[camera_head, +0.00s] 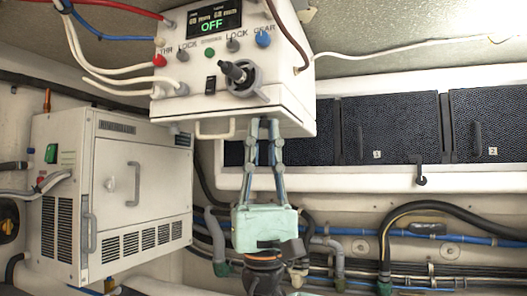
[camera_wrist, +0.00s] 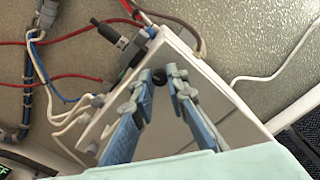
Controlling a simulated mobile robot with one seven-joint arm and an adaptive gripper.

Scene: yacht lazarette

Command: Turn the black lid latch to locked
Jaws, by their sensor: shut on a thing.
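The white control box (camera_head: 285,95) hangs at the top centre of the head view. My gripper (camera_head: 264,123) points up from below, its fingertips at the box's lower edge. In the wrist view, my gripper (camera_wrist: 160,76) has its two blue-grey fingers closed in on a small black piece (camera_wrist: 159,79) by the white box surface. This piece looks like the black lid latch. It sits between the fingertips.
The box front has a display reading OFF (camera_head: 212,27), coloured knobs and a black lever (camera_head: 235,72). A white handle (camera_head: 214,132) sits left of my fingers. A vented white cabinet (camera_head: 115,190) stands left. Dark panels (camera_head: 390,130) are right, with hoses and blue pipes below.

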